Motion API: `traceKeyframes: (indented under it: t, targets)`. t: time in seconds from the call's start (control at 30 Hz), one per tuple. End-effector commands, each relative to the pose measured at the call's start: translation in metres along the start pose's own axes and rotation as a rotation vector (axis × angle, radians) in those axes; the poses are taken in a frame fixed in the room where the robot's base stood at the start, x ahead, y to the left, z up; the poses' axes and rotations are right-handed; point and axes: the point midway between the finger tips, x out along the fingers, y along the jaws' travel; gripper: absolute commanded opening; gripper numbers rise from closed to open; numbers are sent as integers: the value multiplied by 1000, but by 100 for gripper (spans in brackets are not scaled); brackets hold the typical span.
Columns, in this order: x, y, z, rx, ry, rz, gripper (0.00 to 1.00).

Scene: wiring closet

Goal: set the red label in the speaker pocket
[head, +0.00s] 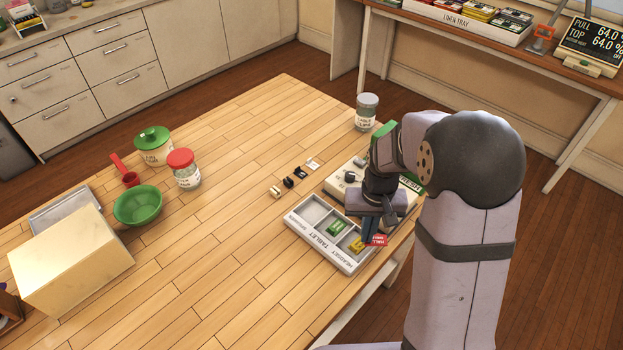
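The red label (379,240) shows at the fingertips of my gripper (374,230), which appears shut on it. It hangs by the right end of a grey pocket tray (325,260); whether it touches the tray I cannot tell. The tray's front wall reads TABLET and HEADSET, with smaller lettering at the left end that is too small to read surely. The leftmost pocket, likely the speaker pocket (311,211), looks empty. A green label (337,228) lies in the middle pocket and a yellow label (357,244) in the right one. My wrist hides part of the tray's right side.
A pale box with lettering (343,183) stands just behind the tray, partly hidden by my arm. Several small clips (288,182) lie left of it. A grey-lidded jar (366,113) stands behind. Red-lidded jar (185,170) and green bowl (138,205) are left.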

Motion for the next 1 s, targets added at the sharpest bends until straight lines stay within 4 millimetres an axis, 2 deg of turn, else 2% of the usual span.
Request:
traceKeyframes:
  t: [0.27, 0.6, 1.0]
  targets:
    - [-5, -13, -30, 295, 1, 0, 0]
    - [-18, -39, -76, 841, 1, -1, 0]
    - [-37, -73, -118, 1492, 0, 0, 0]
